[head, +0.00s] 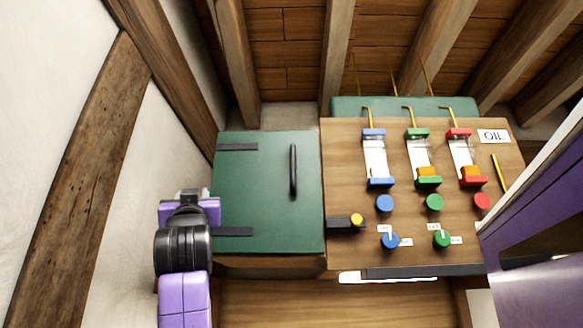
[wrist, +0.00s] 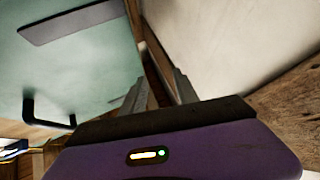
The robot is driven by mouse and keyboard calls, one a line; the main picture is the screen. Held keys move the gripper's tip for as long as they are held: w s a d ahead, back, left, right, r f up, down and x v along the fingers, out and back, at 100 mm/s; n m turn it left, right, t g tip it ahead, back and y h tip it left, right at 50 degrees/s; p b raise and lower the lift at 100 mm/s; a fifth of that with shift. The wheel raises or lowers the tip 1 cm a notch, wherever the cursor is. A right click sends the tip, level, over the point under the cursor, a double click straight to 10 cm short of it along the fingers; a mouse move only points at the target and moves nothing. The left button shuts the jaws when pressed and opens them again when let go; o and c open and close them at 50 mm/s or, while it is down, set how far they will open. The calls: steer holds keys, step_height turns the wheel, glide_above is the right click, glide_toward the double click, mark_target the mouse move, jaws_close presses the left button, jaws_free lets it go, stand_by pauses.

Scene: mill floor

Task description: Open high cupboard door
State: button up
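The cupboard door (head: 265,180) is a green panel with two dark strap hinges on its left side. It looks shut, flush with the cupboard front. Its black vertical bar handle (head: 293,170) is near the right edge. In the wrist view the door (wrist: 85,65) fills the left, with a dark strap at the top and the handle (wrist: 45,112) at the lower left. My gripper is at the door's left edge, beside the wall and away from the handle; its fingertips are hidden in the head view. In the wrist view my gripper (wrist: 160,82) has its fingers apart with nothing visibly between them.
A white wall with timber beams (head: 70,170) is close on the left. Right of the door is a wooden panel (head: 400,215) with coloured levers, buttons and knobs. A purple panel (head: 540,190) stands at far right.

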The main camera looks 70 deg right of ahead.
mark_target(292, 160)
steer(key=s+d+r+m+g+h, duration=0.15)
steer(key=s+r+m+g, duration=0.3)
steer(key=s+r, duration=0.45)
steer(key=s+d+r+m+g+h, duration=0.1)
steer(key=s+r+m+g+h, duration=0.3)
steer(key=s+r, duration=0.5)
steer(key=s+d+f+g+y, duration=0.2)
steer(key=d+f+g+y, duration=0.2)
steer(key=f+g+y, duration=0.25)
steer(key=shift+m+h, duration=0.25)
steer(key=shift+h, duration=0.25)
steer(key=d+p, duration=0.1)
steer(key=d, duration=0.2)
steer(key=w+d+p, duration=0.1)
steer(key=d+p, duration=0.1)
steer(key=d, duration=0.1)
steer(key=shift+w+d, duration=0.15)
steer(key=shift+d, duration=0.1)
steer(key=shift+w+d+f, duration=0.1)
steer(key=shift+d, duration=0.3)
steer(key=shift+c, duration=0.5)
jaws_close()
